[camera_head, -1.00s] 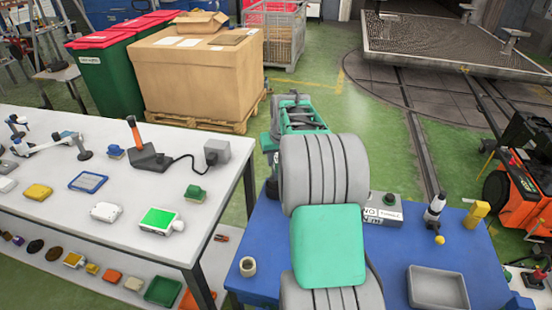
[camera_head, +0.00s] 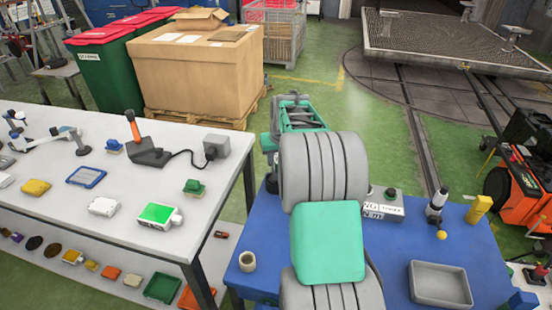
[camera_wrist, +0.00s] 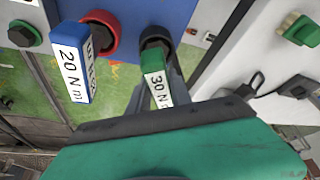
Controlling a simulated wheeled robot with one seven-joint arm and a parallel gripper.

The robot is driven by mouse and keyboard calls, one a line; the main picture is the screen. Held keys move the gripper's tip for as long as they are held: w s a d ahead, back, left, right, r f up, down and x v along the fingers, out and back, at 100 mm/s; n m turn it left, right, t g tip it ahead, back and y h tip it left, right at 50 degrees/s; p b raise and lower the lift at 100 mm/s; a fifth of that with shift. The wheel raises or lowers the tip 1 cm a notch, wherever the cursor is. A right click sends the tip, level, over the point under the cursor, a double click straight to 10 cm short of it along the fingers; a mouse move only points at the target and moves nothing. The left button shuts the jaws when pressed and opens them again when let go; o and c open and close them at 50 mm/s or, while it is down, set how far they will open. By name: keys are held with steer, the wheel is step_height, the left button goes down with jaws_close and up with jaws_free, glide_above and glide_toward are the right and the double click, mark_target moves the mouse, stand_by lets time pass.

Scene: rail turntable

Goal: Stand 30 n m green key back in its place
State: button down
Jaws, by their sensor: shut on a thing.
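The green key (camera_wrist: 155,80), with a white label reading 30 N m, is in the wrist view. My gripper (camera_wrist: 162,92) is shut on it. The key's far end overlaps a black ring-shaped holder (camera_wrist: 156,40); I cannot tell whether it is inside the ring or only in front of it. A blue key (camera_wrist: 70,65) labelled 20 N m stands to the left, beside a red ring holder (camera_wrist: 101,35). In the head view my arm hides the gripper and the keys.
A white table (camera_head: 70,205) with several tools stands to the left. Green floor lies beyond.

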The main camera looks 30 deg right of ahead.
steer(key=shift+f, duration=0.35)
steer(key=c, duration=1.1)
jaws_free()
steer(key=b+v, duration=0.1)
steer(key=v, duration=0.6)
steer(key=shift+s+a+r, duration=0.1)
steer(key=shift+s+r, duration=0.05)
steer(key=shift+r, duration=0.25)
